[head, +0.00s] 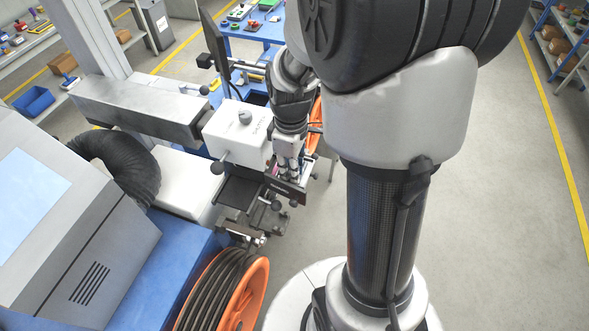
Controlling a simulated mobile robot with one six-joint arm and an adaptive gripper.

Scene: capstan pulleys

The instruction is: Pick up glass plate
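My gripper (288,172) points down at the right side of a white boxy machine head (238,133), close to a dark flat bracket (287,187) and a dark plate-like stage (240,190). The gripper is small in the view and partly blends with the machine parts, so I cannot tell whether its fingers are open or shut. I cannot make out a glass plate. It may be hidden behind the gripper or too clear and small to see.
Orange pulleys stand at the front (240,295) and behind my arm (314,125). A metal beam (140,105) and a black hose (125,165) are left. A blue table (240,47) is behind. The floor at right is clear up to shelves (562,45).

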